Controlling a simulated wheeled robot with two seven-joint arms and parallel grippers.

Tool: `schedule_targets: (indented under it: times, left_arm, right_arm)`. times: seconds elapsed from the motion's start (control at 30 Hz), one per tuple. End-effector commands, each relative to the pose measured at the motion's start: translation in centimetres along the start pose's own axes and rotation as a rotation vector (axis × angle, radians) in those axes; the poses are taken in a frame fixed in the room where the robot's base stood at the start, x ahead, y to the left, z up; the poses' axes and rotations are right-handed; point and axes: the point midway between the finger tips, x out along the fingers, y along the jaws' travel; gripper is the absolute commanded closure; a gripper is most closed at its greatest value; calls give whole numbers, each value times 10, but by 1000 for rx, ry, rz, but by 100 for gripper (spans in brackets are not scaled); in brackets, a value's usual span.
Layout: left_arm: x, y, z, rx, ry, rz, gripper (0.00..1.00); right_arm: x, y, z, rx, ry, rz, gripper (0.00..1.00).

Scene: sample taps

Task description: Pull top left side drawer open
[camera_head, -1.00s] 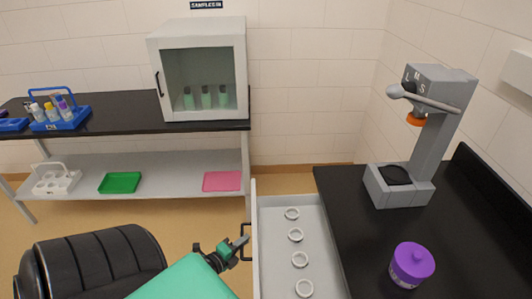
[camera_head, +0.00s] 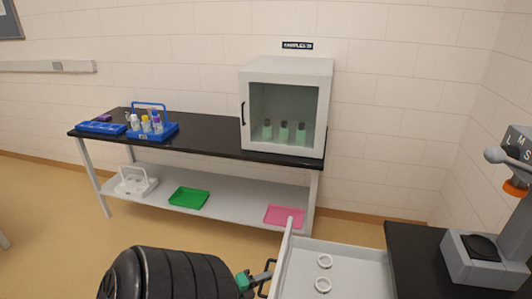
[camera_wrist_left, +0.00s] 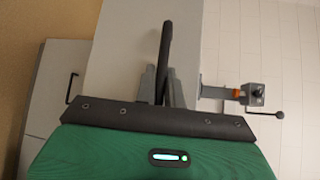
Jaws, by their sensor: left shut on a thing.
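The white drawer (camera_head: 350,257) stands pulled out from the left side of the black counter at the lower right of the head view. In the left wrist view, the grey fingers (camera_wrist_left: 162,88) close around the dark handle bar (camera_wrist_left: 166,50), with the pale drawer front (camera_wrist_left: 118,50) beyond. The lower part of the drawer is cut off by the picture edge. My right gripper is not in view.
A grey device (camera_head: 486,255) stands on the black counter (camera_head: 415,262). A bench (camera_head: 205,144) at the back holds a glass-fronted cabinet (camera_head: 287,105) and a blue bottle rack (camera_head: 152,128). Green (camera_head: 189,197) and pink (camera_head: 284,216) trays lie on its lower shelf. Floor shows left of the drawer.

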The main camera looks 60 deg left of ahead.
Motion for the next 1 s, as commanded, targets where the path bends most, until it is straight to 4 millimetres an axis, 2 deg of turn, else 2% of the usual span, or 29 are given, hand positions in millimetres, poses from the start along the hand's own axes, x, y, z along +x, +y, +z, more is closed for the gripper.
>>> schedule_targets:
  times: [0.1, 0.13, 0.2, 0.23, 0.53, 0.67, 0.77, 1.0]
  left_arm:
    - [0, 1, 0, -1, -1, 2, 100]
    - [0, 1, 0, 0, -1, 2, 83]
    - [0, 0, 0, -1, -1, 1, 70]
    - [0, 0, 0, 0, -1, 1, 68]
    - [-1, 1, 0, -1, -1, 1, 68]
    - [-11, 2, -1, -1, -1, 2, 68]
    - [-25, 3, -1, -1, -1, 3, 68]
    - [-74, 4, -1, 0, -1, 3, 68]
  right_arm:
    - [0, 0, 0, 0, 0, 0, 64]
    - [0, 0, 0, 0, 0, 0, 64]
    - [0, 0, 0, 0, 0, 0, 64]
    - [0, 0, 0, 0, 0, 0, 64]
    - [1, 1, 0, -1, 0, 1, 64]
    - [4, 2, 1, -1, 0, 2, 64]
    - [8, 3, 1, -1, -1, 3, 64]
    - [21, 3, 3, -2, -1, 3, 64]
